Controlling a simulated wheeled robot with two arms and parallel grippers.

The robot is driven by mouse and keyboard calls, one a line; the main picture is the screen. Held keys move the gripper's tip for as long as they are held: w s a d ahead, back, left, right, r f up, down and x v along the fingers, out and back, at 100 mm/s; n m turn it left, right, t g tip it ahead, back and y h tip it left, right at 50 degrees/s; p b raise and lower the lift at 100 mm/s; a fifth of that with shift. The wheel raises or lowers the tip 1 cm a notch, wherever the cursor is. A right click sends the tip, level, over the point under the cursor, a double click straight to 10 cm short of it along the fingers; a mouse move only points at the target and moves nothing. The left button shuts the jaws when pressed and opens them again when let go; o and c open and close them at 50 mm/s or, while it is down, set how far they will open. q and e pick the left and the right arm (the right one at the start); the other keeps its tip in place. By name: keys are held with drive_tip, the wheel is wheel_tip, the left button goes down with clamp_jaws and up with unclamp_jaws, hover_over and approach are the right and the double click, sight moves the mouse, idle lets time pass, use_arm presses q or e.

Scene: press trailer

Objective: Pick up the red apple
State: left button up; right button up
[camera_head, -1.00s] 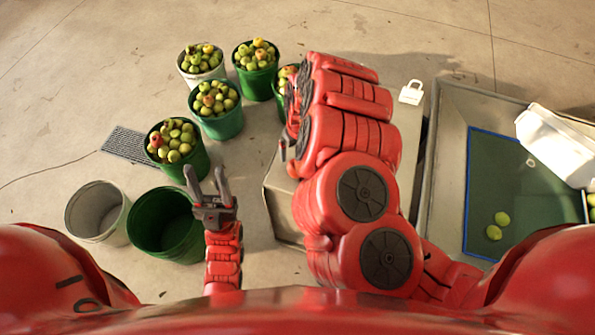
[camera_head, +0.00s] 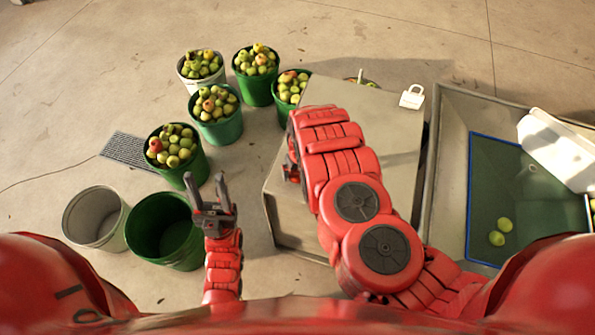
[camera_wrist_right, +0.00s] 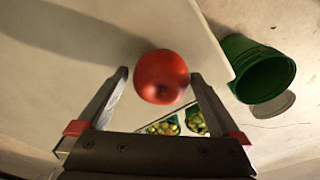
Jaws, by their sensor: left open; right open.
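The red apple (camera_wrist_right: 162,77) shows in the right wrist view, in front of a pale flat surface that looks like the top of the metal box (camera_head: 392,125). My right gripper (camera_wrist_right: 159,75) is open, with one finger on each side of the apple; I cannot tell whether they touch it. In the head view my right arm hides this apple and most of the right gripper. My left gripper (camera_head: 205,180) is open and empty, near the dark green bucket at the lower left.
Several buckets of green and reddish apples, one a teal bucket (camera_head: 222,130), stand left of the box. An empty grey bucket (camera_head: 92,222) and an empty dark green bucket (camera_head: 150,240) stand nearer. A grey bin (camera_head: 450,150) is on the right. Floor behind is clear.

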drive_tip(key=shift+w+a+f, duration=0.15)
drive_tip(key=shift+w+f, duration=0.05)
drive_tip(key=shift+f, duration=0.6)
drive_tip(key=c, duration=1.3)
drive_tip(key=shift+o, duration=0.2)
